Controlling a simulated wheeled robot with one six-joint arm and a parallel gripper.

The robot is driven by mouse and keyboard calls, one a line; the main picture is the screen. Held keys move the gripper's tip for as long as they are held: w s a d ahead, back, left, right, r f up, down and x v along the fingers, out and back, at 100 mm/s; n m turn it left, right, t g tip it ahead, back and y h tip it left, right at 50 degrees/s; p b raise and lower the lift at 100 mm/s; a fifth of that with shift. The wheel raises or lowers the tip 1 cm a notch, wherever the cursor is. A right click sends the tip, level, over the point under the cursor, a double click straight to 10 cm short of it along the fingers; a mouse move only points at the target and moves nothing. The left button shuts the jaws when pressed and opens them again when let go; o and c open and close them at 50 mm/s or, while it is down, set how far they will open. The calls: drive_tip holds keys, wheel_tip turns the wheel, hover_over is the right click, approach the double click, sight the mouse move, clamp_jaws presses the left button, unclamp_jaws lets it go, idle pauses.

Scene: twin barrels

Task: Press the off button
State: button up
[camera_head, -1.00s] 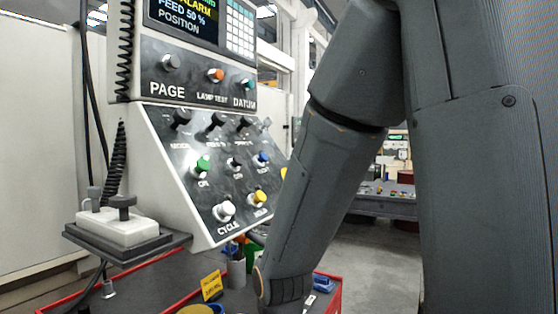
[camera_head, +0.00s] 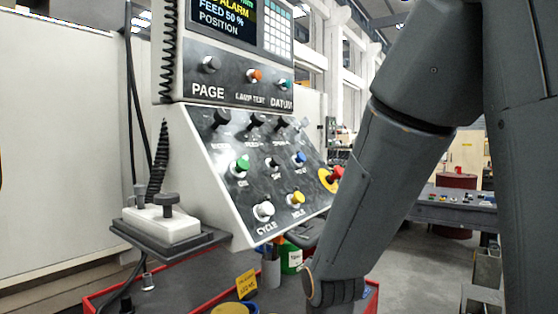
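The slanted control panel (camera_head: 205,150) of a machine stands left of centre. Its middle row has a green button (camera_head: 242,164) labelled ON, a dark button (camera_head: 276,163) to the right of it and a blue button (camera_head: 299,158) further right. The label under the dark button is too small to read surely; it may say OFF. My arm comes down from the upper right, to the right of the panel, and its lower end is at the bottom of the picture. My gripper is out of view.
A white CYCLE button (camera_head: 263,211), a yellow HOLD button (camera_head: 297,199) and a red mushroom button (camera_head: 335,175) on a yellow plate are on the panel. A ledge with a white device (camera_head: 162,224) juts out at left. A red-edged cart (camera_head: 180,285) stands below.

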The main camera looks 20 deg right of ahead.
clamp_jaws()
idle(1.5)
